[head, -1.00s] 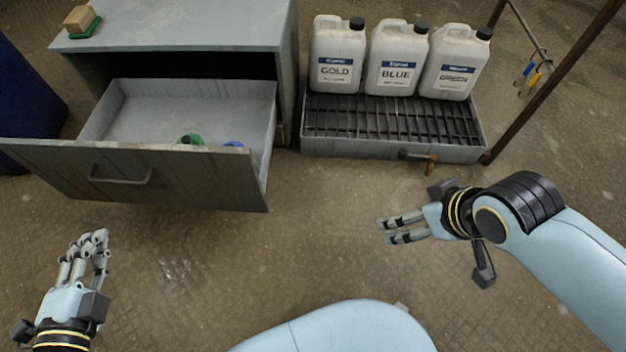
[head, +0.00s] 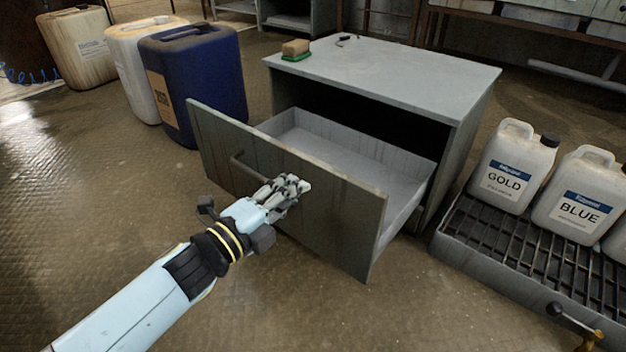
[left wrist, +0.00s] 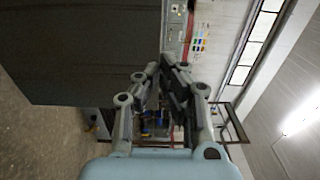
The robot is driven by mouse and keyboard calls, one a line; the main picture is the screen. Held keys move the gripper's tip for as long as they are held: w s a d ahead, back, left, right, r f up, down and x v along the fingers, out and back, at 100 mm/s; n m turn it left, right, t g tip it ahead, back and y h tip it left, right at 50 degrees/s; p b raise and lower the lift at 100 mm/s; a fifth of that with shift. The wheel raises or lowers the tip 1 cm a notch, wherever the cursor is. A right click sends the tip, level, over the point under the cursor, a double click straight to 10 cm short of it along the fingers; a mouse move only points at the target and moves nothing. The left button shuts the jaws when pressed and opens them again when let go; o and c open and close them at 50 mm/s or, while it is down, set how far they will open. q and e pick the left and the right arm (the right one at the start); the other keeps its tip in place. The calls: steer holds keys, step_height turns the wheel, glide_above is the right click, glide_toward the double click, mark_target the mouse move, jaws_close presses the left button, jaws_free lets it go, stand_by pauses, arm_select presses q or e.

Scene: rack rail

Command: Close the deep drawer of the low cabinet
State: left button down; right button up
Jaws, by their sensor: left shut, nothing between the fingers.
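The low cabinet (head: 400,75) is grey and stands in the middle of the head view. Its deep drawer (head: 310,205) is pulled well out, with its grey front panel towards me and a bar handle on the panel's left part. The part of the inside that I see is bare. My left gripper (head: 300,186) is shut and empty, in front of the panel to the right of the handle; I cannot tell whether it touches the panel. The left wrist view shows the fingers (left wrist: 160,75) together, with a dark flat surface at the upper left. My right gripper is out of view.
A blue drum (head: 195,85) and two pale canisters stand left of the cabinet. A sponge on a green base (head: 296,48) lies on the cabinet top. A grated tray (head: 530,240) with white jugs (head: 508,165) is at the right. The floor in front is clear.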

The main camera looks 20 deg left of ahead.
mark_target(321, 168)
arm_select(q)
steer(key=x, duration=0.4)
steer(key=shift+w+f+b, duration=0.1)
steer(key=shift+w+b, duration=0.05)
steer(key=shift+b, duration=0.25)
steer(key=shift+w+d, duration=0.2)
steer(key=shift+w, duration=0.35)
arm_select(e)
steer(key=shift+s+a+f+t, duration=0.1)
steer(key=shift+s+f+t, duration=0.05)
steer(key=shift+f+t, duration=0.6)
